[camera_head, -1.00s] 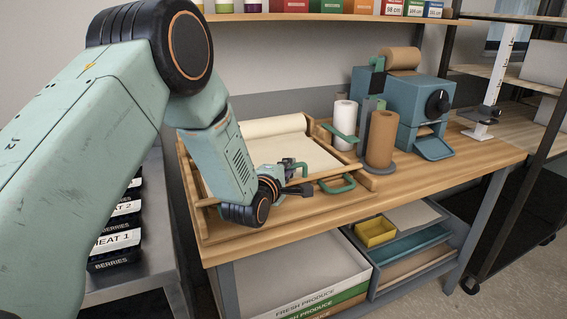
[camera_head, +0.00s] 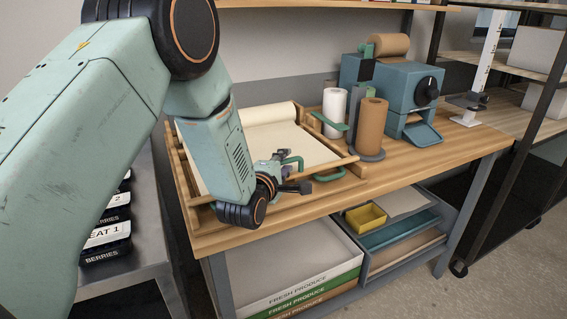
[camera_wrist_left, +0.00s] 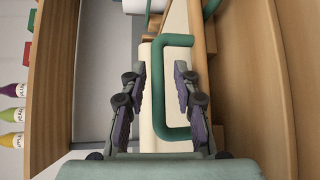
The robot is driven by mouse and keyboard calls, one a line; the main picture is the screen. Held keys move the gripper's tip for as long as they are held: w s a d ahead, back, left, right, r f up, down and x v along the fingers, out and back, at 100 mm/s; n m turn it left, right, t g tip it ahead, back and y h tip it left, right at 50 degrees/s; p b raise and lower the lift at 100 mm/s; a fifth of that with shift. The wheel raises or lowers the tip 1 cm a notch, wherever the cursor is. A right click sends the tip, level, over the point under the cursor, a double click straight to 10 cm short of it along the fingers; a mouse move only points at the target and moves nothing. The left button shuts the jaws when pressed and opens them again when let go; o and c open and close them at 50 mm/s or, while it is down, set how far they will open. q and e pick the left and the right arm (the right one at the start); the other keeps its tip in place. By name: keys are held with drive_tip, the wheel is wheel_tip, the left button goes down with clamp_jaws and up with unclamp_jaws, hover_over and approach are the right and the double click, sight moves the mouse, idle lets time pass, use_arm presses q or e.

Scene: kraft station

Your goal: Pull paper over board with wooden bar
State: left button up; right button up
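A wooden board frame (camera_head: 188,196) lies on the workbench, with white paper (camera_head: 300,145) spread over it from a roll (camera_head: 268,113) at the back. A wooden bar (camera_head: 340,162) crosses the front of the frame, and a green U-shaped handle (camera_head: 330,176) shows on it. My left gripper (camera_head: 290,173) is low at the front of the board, beside the bar. In the left wrist view its two fingers (camera_wrist_left: 161,85) are apart, with part of a green handle (camera_wrist_left: 172,133) between and beyond them. Contact cannot be told. My right gripper is out of view.
A white roll (camera_head: 334,110) and a brown roll (camera_head: 372,125) stand right of the board, in front of a blue machine (camera_head: 412,85). Labelled black trays (camera_head: 107,238) sit on a metal counter at left. A yellow bin (camera_head: 366,216) is below. Bare bench lies at right.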

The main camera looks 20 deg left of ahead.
use_arm(q)
drive_tip(key=shift+s, duration=0.1)
drive_tip(key=s, duration=0.4)
drive_tip(key=s+r, duration=0.1)
drive_tip(key=s, duration=0.6)
drive_tip(key=shift+s+d+r, duration=0.25)
drive_tip(key=shift+s+r, duration=0.15)
